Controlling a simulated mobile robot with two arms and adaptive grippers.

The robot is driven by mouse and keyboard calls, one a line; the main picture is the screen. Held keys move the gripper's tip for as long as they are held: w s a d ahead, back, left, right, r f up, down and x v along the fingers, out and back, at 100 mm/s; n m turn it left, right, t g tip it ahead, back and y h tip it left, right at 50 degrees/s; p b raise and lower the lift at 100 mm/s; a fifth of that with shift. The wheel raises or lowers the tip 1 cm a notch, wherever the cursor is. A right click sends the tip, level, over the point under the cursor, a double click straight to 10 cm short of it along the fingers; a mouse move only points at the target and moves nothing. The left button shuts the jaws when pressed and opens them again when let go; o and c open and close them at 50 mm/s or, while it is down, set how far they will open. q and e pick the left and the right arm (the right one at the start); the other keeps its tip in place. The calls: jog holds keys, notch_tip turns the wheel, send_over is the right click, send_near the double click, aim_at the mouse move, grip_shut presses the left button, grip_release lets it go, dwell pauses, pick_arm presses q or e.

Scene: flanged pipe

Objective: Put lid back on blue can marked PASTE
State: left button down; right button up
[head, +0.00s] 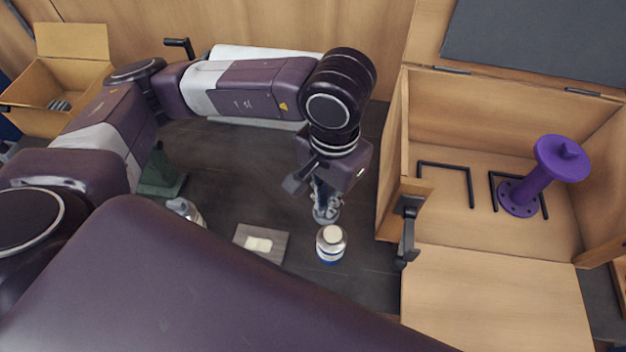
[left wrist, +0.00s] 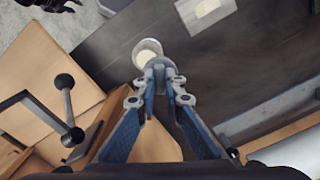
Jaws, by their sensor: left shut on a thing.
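The paste can (head: 331,244) stands upright on the dark worktop, white with a blue band and a pale round top; its lettering is too small to read. It also shows in the left wrist view (left wrist: 147,52), just beyond the fingertips. My left gripper (head: 324,200) points down just behind the can. It is shut on a small grey round piece, seemingly the lid (head: 326,216), which also shows between the fingertips in the left wrist view (left wrist: 159,74). Whether the piece touches the can is unclear. A dark finger-like shape at the wrist view's top left may be my right gripper.
A wooden box (head: 393,160) with a purple flanged pipe (head: 535,185) stands close on the right; its dark latch (head: 407,230) sticks out near the can. A grey mat (head: 278,255) with a white block (head: 258,244) lies left. A grey-capped bottle (head: 183,207) is partly hidden.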

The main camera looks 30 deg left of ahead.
aim_at(334, 223)
pick_arm(q)
jog(key=shift+s+d+r+m+p, duration=0.25)
jog(key=shift+d+r+p, duration=0.1)
jog(key=shift+d, duration=0.2)
jog(key=shift+s+d+r+m+p, duration=0.15)
jog(key=shift+s+d+r+p, duration=0.15)
jog(key=shift+d, duration=0.25)
jog(key=shift+f+b, duration=0.3)
jog(key=shift+f, duration=0.95)
notch_tip(334, 223, down, 3)
jog(key=shift+w+a+f+b, duration=0.1)
jog(key=shift+f+b, duration=0.05)
jog(key=shift+b, duration=1)
jog(key=shift+f+b, duration=0.4)
jog(key=shift+b, duration=0.25)
jog(key=shift+b, duration=1.3)
jog(key=shift+f+b, duration=0.1)
jog(key=shift+b, duration=0.4)
jog(key=shift+b, duration=0.9)
